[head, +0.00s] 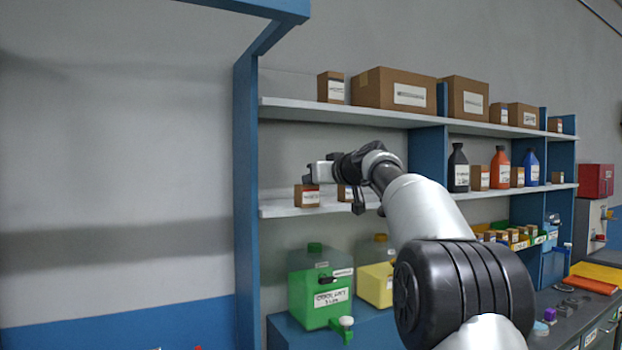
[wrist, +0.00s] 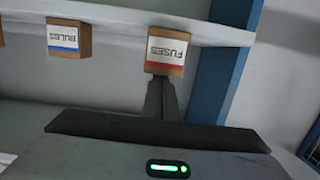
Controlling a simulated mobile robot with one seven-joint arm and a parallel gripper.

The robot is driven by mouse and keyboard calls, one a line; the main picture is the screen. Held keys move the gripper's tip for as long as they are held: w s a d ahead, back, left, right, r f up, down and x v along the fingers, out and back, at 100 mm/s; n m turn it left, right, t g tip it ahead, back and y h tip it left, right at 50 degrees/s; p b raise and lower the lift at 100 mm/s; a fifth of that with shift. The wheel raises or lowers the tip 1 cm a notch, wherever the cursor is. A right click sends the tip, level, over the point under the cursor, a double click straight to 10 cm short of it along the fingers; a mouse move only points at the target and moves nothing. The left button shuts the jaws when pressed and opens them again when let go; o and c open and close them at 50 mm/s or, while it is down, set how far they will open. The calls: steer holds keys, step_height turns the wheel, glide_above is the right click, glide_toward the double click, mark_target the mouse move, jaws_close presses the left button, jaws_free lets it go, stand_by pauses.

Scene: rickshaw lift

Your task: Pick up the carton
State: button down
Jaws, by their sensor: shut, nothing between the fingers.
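A small brown carton labelled FUSES with a red stripe (head: 307,196) stands on the middle shelf, near the blue left post. In the wrist view, which is upside down, this carton (wrist: 168,52) is just beyond my fingertips, near its top edge. My gripper (head: 306,178) is shut and empty, level with or just above the carton's top in the head view. Its thin closed fingers (wrist: 162,88) show in the wrist view. I cannot tell whether they touch the carton. A second carton, labelled BULBS with a blue stripe (wrist: 69,38), stands beside it, partly hidden by my wrist in the head view (head: 345,193).
The blue post (head: 246,200) rises close to the FUSES carton. Larger boxes (head: 394,90) stand on the top shelf above. A green jug (head: 316,287) and a yellow jug (head: 376,283) stand below. Bottles (head: 458,168) stand farther right on the middle shelf.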

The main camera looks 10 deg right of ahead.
steer(key=shift+w, duration=0.25)
